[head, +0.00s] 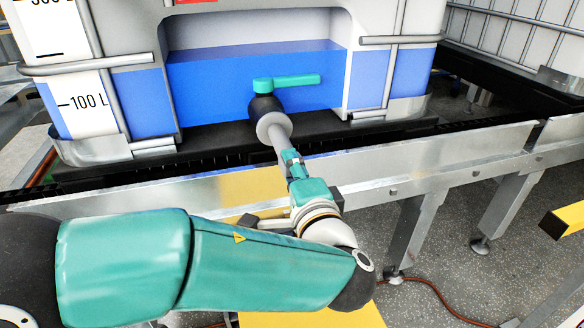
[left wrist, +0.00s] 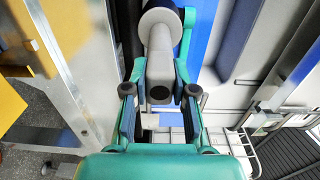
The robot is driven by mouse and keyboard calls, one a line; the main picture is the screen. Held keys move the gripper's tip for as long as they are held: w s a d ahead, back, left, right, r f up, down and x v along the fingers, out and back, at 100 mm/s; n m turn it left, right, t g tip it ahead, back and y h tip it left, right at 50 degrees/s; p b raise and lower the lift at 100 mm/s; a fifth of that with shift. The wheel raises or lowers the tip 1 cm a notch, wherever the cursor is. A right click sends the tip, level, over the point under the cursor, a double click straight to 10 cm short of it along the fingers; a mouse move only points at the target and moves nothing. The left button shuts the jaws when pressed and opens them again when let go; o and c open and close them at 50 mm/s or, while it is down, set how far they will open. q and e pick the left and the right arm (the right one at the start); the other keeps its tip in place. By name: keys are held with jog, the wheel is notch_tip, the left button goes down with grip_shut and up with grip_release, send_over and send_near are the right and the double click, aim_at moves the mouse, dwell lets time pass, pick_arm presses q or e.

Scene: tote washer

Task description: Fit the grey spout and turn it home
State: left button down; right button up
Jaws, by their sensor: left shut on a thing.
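The grey spout (head: 278,138) has a wide round collar at its far end and a narrow tube toward me. Its collar is at the mouth of the black valve (head: 264,103) on the tank; I cannot tell whether it is seated or just in front. My left gripper (head: 291,160) is shut on the spout's tube. In the left wrist view the spout (left wrist: 160,66) lies between the two fingers (left wrist: 159,92), its open end facing me. The valve's teal lever (head: 290,82) points right in the head view. My right gripper is not in view.
The tank (head: 215,75) holds blue liquid and stands on a black base behind a metal rail (head: 440,150). A yellow beam end (head: 566,220) is at the right. A thin orange-red cable lies on the floor.

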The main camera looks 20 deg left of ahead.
pick_arm(q)
jog(key=shift+w+a, duration=0.1)
jog(key=shift+w, duration=0.05)
jog(key=shift+r+m+p, duration=0.15)
jog(key=shift+m+p, duration=0.4)
jog(key=shift+m, duration=0.05)
jog(key=shift+m+p, duration=1.05)
jog(key=shift+m, duration=0.25)
jog(key=shift+m+p, duration=0.3)
jog(key=shift+m, duration=0.2)
